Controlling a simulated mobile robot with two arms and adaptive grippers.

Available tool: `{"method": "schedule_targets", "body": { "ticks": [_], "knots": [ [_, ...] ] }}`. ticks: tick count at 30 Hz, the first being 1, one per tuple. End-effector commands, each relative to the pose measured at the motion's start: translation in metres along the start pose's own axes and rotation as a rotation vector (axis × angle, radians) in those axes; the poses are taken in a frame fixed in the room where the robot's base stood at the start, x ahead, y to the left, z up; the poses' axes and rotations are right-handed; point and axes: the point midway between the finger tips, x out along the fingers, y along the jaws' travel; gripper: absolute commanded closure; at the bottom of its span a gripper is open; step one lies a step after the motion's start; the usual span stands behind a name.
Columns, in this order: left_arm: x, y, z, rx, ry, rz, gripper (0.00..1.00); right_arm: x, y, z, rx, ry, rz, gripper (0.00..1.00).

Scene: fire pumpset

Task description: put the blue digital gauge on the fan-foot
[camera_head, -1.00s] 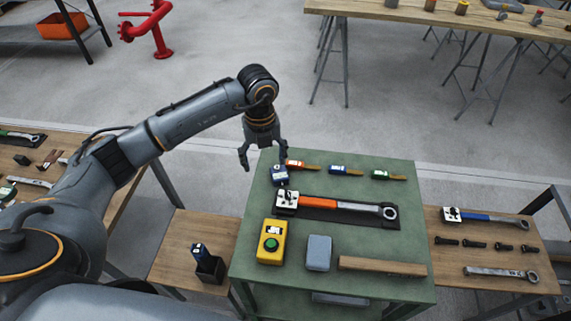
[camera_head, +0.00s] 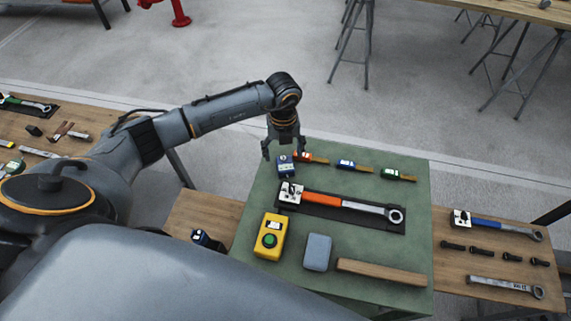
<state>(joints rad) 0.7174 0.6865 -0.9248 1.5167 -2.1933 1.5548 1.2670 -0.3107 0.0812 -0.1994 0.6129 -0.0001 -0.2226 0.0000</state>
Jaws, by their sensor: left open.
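My left gripper (camera_head: 285,152) is open, fingers pointing down, right at the blue box. Its fingers appear on either side of the box's top; I cannot tell whether they touch it. My right gripper is not in view. I cannot pick out the fan-foot in this view.
Orange, blue and green handled tools lie right of the box. An orange torque wrench (camera_head: 322,200) lies on a dark mat in front. A yellow box (camera_head: 270,238), a grey block (camera_head: 317,252) and a wooden bar (camera_head: 381,272) are nearer. A wooden side table (camera_head: 455,285) holds wrenches and bolts.

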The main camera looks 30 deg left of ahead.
Motion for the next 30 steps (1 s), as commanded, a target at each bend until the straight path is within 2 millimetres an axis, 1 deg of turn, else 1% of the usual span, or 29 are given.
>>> {"method": "schedule_targets", "body": {
  "ticks": [4, 7, 10, 13, 16, 21, 22, 23, 24, 29, 30],
  "knots": [
    [0.009, -0.002, 0.000, 0.000, 0.003, 0.001, 0.26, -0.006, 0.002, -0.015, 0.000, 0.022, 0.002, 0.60],
    [0.023, -0.005, 0.001, -0.001, 0.003, 0.001, 0.26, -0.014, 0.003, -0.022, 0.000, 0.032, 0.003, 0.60],
    [0.038, -0.006, 0.001, 0.000, 0.003, 0.000, 0.26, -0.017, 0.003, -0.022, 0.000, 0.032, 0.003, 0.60],
    [0.049, -0.006, 0.002, -0.001, 0.001, 0.000, 0.26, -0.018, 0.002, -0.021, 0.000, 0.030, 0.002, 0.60],
    [0.054, -0.006, 0.002, 0.001, 0.000, -0.001, 0.26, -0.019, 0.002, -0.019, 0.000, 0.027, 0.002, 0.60],
    [0.054, -0.006, 0.002, 0.002, 0.000, -0.001, 0.26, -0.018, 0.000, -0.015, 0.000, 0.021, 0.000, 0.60],
    [0.054, -0.006, 0.002, 0.001, 0.000, -0.001, 0.28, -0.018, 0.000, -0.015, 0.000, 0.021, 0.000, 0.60],
    [0.054, -0.006, 0.002, 0.001, 0.000, -0.001, 0.35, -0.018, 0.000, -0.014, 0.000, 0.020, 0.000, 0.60],
    [0.054, -0.006, 0.002, 0.001, 0.000, -0.001, 0.43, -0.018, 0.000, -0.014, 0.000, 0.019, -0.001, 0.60],
    [0.054, -0.006, 0.002, 0.001, 0.000, -0.001, 0.75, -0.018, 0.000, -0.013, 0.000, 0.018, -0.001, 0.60],
    [0.054, -0.006, 0.002, 0.001, 0.000, -0.001, 0.83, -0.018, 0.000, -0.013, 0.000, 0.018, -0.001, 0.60]
  ]
}}
